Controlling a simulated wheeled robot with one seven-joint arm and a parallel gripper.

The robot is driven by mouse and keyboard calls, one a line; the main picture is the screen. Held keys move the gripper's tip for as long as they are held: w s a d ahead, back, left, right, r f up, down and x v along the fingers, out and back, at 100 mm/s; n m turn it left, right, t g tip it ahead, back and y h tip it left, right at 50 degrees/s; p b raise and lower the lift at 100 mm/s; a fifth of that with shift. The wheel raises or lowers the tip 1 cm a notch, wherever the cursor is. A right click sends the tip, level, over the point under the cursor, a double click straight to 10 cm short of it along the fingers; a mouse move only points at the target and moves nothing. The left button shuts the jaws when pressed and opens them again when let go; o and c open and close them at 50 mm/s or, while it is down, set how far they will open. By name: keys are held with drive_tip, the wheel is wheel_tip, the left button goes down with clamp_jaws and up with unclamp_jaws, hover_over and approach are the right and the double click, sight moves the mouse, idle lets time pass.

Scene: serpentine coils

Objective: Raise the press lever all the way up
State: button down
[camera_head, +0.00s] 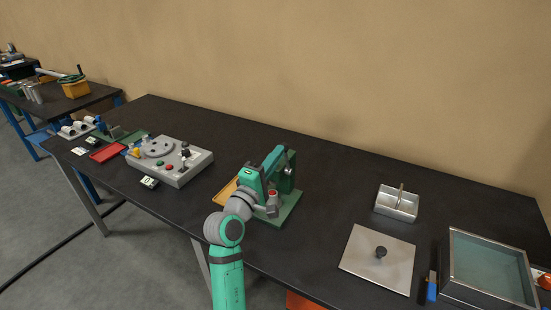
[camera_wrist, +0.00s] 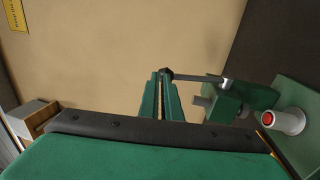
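The green press (camera_head: 287,205) stands on the dark table in the head view, with my arm partly in front of it. In the wrist view its green block (camera_wrist: 245,97) and a white cylinder with a red top (camera_wrist: 294,120) are at the right. The press lever (camera_wrist: 198,78) is a thin metal rod running left from the block to a dark knob. My gripper (camera_wrist: 166,77) reaches to this knob, its two green fingers close together with a narrow gap. The knob is at the fingertips; I cannot tell whether they clamp it. In the head view my gripper (camera_head: 273,162) is beside the press's upper part.
A grey control box (camera_head: 190,165) with buttons is left of the press. A tan tray (camera_head: 226,192) lies close by the press. To the right are a small metal box (camera_head: 397,204), a plate with a black knob (camera_head: 377,262) and a glass-topped case (camera_head: 488,265). The wall is behind.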

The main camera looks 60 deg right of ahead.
drive_tip(key=shift+r, duration=0.1)
drive_tip(key=a, duration=1.4)
drive_tip(key=shift+s, duration=0.45)
